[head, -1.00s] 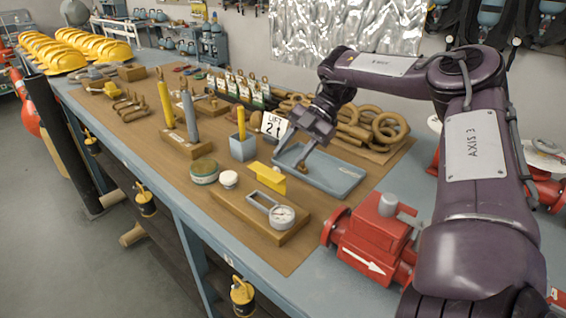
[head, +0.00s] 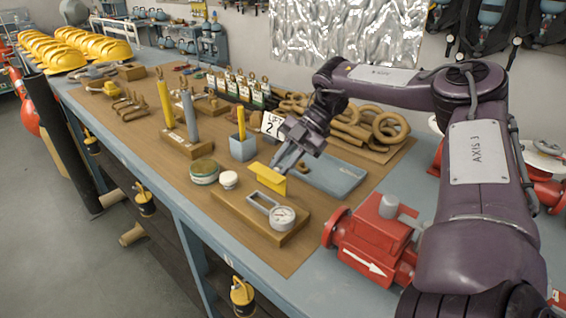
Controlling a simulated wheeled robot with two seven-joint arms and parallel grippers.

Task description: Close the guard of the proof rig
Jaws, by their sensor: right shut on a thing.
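The proof rig (head: 237,212) is a wooden block near the bench's front edge, with a round dial gauge (head: 282,217) and a grey metal frame (head: 258,201) on it. Its yellow guard (head: 267,179) stands raised at the back end of the block. My right gripper (head: 282,168) reaches down from behind, its fingertips at the guard's upper right edge. It is shut on the guard; the grip itself is partly hidden. My left gripper is not in view.
A grey-blue tray (head: 338,183) lies behind and right of the rig. A red valve (head: 374,236) stands to the right. A green tin (head: 204,172), a white-lidded jar (head: 229,180) and a grey cup (head: 243,150) stand to the left.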

